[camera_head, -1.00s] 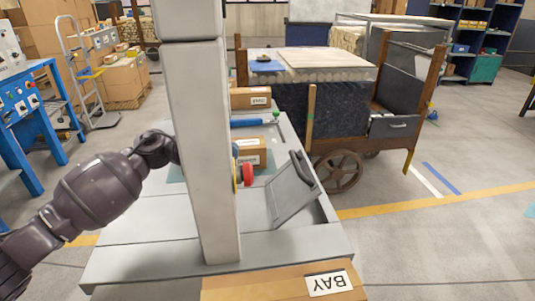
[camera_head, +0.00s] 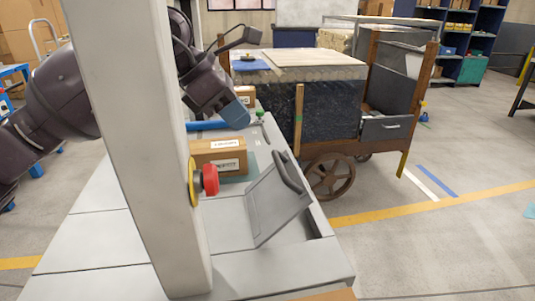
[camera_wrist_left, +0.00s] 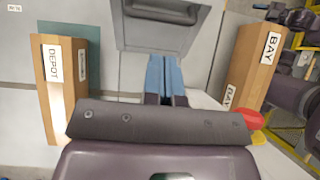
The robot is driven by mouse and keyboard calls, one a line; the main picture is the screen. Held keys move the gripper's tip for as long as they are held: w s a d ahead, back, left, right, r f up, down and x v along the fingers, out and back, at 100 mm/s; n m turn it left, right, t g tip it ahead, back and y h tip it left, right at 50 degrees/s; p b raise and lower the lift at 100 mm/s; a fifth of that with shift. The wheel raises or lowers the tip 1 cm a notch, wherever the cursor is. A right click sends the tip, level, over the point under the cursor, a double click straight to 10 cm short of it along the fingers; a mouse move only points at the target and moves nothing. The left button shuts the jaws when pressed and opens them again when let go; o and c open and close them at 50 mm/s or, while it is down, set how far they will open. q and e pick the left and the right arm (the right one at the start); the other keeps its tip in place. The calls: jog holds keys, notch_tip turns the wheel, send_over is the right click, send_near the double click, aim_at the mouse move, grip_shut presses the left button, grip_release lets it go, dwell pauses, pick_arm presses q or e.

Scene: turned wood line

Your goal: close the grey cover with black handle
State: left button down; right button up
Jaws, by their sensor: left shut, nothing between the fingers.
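The grey cover (camera_head: 272,207) stands tilted open on the grey bench top, its black handle (camera_head: 289,172) along the upper edge. My left gripper (camera_head: 237,114) is in the air above the far part of the bench, behind and left of the cover, not touching it. In the left wrist view its blue fingers (camera_wrist_left: 164,75) are together and empty. The cover (camera_wrist_left: 165,36) and its black handle (camera_wrist_left: 161,11) show beyond the fingertips at the top of that view. My right gripper is not in view.
A cardboard box (camera_head: 218,157) lies on the bench left of the cover, and a blue bar (camera_head: 205,126) lies behind it. In the wrist view, a DEPOT box (camera_wrist_left: 53,85) and a BAY box (camera_wrist_left: 252,65) flank the gripper. A wooden cart (camera_head: 330,105) stands behind the bench.

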aim_at(278, 161)
pick_arm(q)
jog(key=b+x, duration=0.2)
jog(key=x, duration=0.6)
jog(key=shift+a+f, duration=0.1)
jog(key=shift+f, duration=0.2)
jog(key=shift+w+d+f+b, duration=0.1)
jog(key=shift+d+f+b, duration=0.35)
jog(key=shift+d+f, duration=0.05)
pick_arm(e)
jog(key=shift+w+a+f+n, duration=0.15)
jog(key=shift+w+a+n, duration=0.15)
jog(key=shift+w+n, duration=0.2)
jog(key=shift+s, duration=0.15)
